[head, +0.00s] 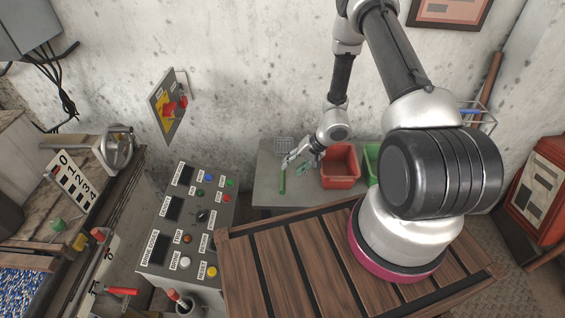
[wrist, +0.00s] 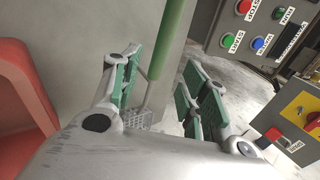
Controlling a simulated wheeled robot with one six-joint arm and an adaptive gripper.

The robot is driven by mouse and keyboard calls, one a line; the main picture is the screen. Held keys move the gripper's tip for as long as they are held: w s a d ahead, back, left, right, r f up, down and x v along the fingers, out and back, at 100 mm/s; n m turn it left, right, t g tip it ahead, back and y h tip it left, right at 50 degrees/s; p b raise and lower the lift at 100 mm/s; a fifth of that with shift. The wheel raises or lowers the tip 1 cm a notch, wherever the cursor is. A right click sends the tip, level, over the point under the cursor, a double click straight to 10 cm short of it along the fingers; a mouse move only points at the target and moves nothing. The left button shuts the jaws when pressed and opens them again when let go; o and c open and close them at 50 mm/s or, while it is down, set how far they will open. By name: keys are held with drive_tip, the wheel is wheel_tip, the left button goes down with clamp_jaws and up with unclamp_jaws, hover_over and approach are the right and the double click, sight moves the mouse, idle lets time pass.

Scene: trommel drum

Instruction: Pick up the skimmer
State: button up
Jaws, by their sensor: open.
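The skimmer (head: 282,184) lies on a grey table by the wall, its green handle toward the front and its square wire mesh toward the wall. In the wrist view its green handle (wrist: 169,40) runs up between the finger lines, with the grey mesh (wrist: 138,119) lower, partly behind my gripper. My gripper (head: 297,163) is open and empty, just right of the skimmer in the head view. In the wrist view the green-padded fingers of my gripper (wrist: 162,80) stand on either side of the skimmer. I cannot tell the remaining height gap.
A red bin (head: 340,166) stands right of my gripper on the grey table (head: 265,168), with a green bin (head: 371,160) beyond it. A control panel (head: 187,222) stands left of the table. A slatted wooden top (head: 290,262) lies in front.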

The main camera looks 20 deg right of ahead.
sight(284, 175)
drive_tip(key=x, duration=0.7)
drive_tip(key=shift+s+a+f, duration=0.1)
drive_tip(key=shift+a+f, duration=0.05)
drive_tip(key=shift+f, duration=0.15)
drive_tip(key=shift+c, duration=0.2)
clamp_jaws()
